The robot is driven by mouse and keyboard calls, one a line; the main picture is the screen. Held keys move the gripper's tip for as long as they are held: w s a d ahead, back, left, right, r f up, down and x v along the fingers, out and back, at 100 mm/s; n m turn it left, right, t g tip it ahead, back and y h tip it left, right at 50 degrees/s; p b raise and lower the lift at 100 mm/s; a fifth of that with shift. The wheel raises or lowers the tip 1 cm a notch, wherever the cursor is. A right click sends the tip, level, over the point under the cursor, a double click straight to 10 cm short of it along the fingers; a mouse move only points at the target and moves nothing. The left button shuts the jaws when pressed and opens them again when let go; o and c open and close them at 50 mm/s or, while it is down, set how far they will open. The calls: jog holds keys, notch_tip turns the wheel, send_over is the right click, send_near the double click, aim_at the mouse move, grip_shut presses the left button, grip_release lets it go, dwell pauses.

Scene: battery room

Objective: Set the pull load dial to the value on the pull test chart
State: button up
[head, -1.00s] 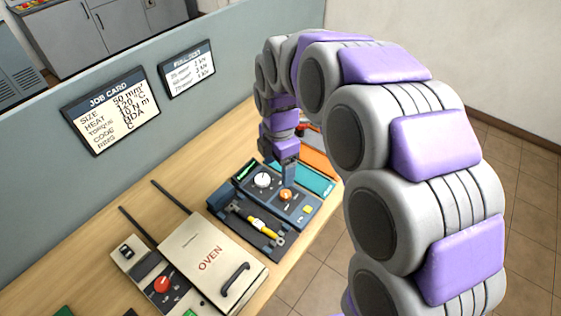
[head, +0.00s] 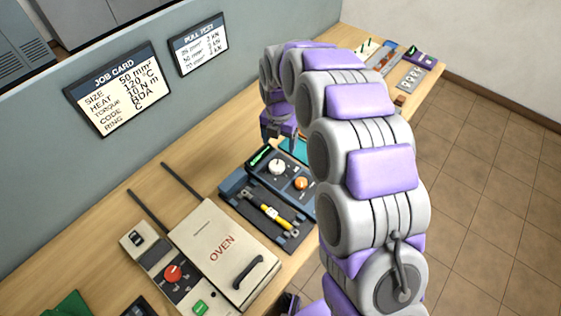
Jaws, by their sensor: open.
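The pull tester (head: 264,219) is a dark blue unit on the bench, right of the oven. Its panel has a white dial (head: 277,167) and an orange knob (head: 301,183). A yellow piece (head: 273,217) lies in its bed. The pull test chart (head: 198,44) hangs on the partition; it lists 50 mm² among its rows, but its kN values are too small to read surely. The job card (head: 118,88) beside it reads size 50 mm². My gripper (head: 281,143) is open and empty, just above and behind the white dial, apparently apart from it.
The cream oven (head: 222,243) with a black handle and red knob (head: 173,273) stands left of the tester. Two dark rods stick out behind it. Tools and a purple item (head: 417,55) lie at the far right bench end. Open floor lies right of the bench.

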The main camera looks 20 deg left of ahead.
send_over(277, 163)
jog(key=f, duration=0.4)
jog(key=a+f, duration=0.1)
jog(key=f, duration=0.1)
jog(key=shift+s+b, duration=0.1)
jog(key=shift+b, duration=0.3)
jog(key=f, duration=0.1)
jog(key=d+f, duration=0.1)
jog(key=f, duration=0.1)
jog(key=shift+d+f+b, duration=0.25)
jog(key=shift+b, duration=0.05)
jog(key=shift+d+f, duration=0.35)
jog(key=shift+f, duration=0.1)
jog(key=shift+a+f, duration=0.3)
jog(key=shift+a, duration=0.55)
jog(key=shift+c, duration=1.1)
jog(key=shift+d+r, duration=0.1)
jog(key=shift+d, duration=0.4)
jog(key=c, duration=0.5)
jog(key=shift+a, duration=0.15)
jog(key=c, duration=0.3)
